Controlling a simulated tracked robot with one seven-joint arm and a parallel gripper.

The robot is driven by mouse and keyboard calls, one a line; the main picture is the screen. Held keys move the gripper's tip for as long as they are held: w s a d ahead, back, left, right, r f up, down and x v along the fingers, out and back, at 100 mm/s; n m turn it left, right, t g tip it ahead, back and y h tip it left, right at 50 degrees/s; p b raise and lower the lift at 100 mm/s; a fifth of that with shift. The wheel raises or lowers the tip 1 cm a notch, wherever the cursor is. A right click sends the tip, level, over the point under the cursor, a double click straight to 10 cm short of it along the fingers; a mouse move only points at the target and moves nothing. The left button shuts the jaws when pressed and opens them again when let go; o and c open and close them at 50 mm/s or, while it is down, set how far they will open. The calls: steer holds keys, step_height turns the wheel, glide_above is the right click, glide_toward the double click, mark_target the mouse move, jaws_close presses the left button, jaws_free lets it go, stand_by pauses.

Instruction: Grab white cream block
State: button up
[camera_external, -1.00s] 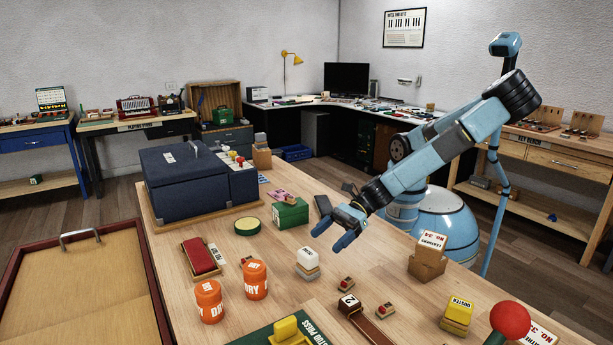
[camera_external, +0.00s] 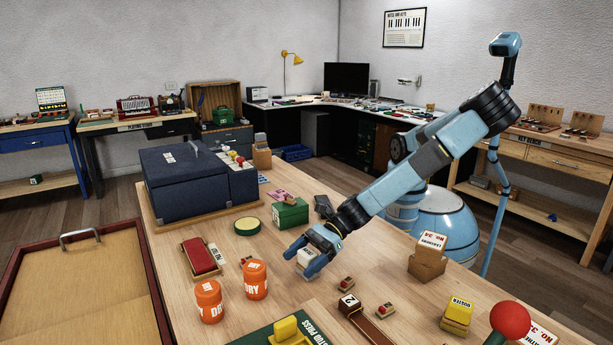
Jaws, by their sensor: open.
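The white cream block (camera_external: 306,257) sits on the wooden bench top, with a grey and a tan layer under it. My gripper (camera_external: 303,262) is open and pointed down at the block, with its blue fingers on either side of it. The fingers hide part of the block's top and sides. I cannot tell whether either finger touches it.
Two orange jars (camera_external: 256,280) stand left of the block, and a red-topped block (camera_external: 201,257) lies behind them. A green box (camera_external: 291,214) is behind my gripper. Small red-topped blocks (camera_external: 346,284) lie to the right.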

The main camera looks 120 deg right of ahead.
steer(key=c, duration=1.1)
steer(key=shift+r, duration=0.1)
